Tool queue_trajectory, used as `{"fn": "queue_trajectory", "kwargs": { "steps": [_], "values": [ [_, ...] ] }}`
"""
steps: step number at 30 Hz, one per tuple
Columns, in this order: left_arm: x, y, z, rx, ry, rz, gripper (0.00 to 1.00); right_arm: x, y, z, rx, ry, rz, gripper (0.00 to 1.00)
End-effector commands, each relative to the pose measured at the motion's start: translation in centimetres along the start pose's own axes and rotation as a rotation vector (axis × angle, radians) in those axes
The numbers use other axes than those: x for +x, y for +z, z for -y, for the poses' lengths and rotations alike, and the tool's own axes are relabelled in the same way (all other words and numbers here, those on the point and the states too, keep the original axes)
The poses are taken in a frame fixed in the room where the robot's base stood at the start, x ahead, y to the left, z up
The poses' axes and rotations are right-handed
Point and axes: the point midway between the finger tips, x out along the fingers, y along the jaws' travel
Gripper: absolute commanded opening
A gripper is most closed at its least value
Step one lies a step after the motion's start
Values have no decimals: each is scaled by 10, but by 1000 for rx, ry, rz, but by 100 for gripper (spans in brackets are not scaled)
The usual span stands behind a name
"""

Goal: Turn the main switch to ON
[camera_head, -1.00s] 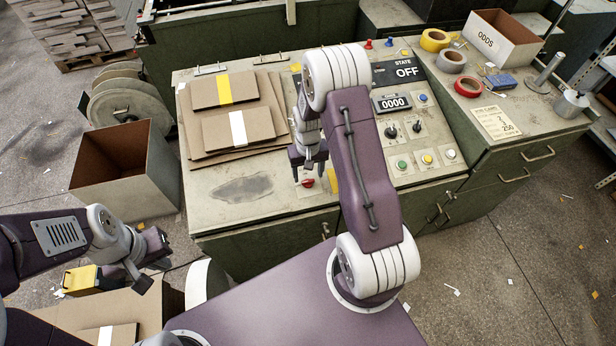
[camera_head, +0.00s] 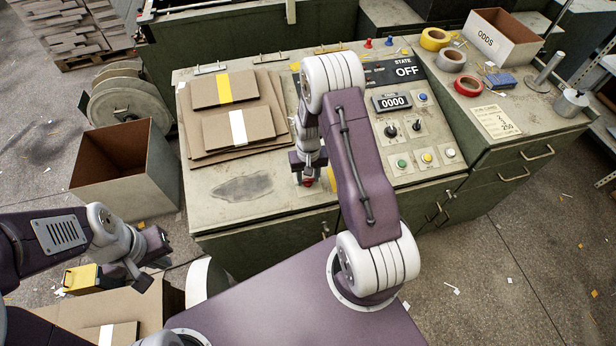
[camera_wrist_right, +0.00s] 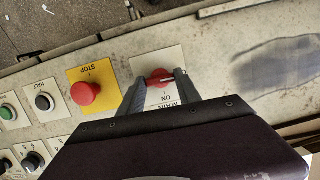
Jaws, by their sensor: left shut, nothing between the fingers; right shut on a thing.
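The main switch is a red knob (camera_head: 308,182) on a pale plate near the front edge of the panel. In the right wrist view the knob (camera_wrist_right: 159,77) sits between my fingertips, with a light pointer bar across it and the words MAIN and ON on its plate. My right gripper (camera_wrist_right: 158,80) is shut on the knob from above; it also shows in the head view (camera_head: 306,178). The state display (camera_head: 404,71) reads OFF. My left gripper (camera_head: 152,262) is shut and empty at the lower left, away from the panel.
A red STOP button (camera_wrist_right: 85,93) on a yellow plate is close beside the switch. Black selector knobs (camera_head: 391,131) and a green button (camera_head: 402,163) lie further right. Greyboard stacks (camera_head: 238,128) lie left on the panel top. An open box (camera_head: 127,180) stands left.

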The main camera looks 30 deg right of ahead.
Motion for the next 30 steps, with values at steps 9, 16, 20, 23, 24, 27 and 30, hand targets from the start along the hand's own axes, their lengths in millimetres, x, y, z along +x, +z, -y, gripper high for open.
{"fn": "queue_trajectory", "kwargs": {
  "steps": [9,16,20,23,24,27,30],
  "values": [
    [3,0,0,0,0,0,0,0,-1,-2,195,-49,0,0],
    [12,1,0,0,0,0,0,1,-1,-3,406,-103,-1,0],
    [19,2,0,0,0,0,0,2,-1,-4,527,-134,-3,0],
    [26,3,0,0,0,0,0,2,-1,-4,618,-157,-4,0],
    [28,3,1,0,0,0,0,2,-1,-4,654,-167,-4,0],
    [36,4,1,0,0,0,0,2,-1,-5,747,-190,-5,0],
    [44,5,1,0,0,0,0,3,0,-5,839,-214,-5,0]
  ]
}}
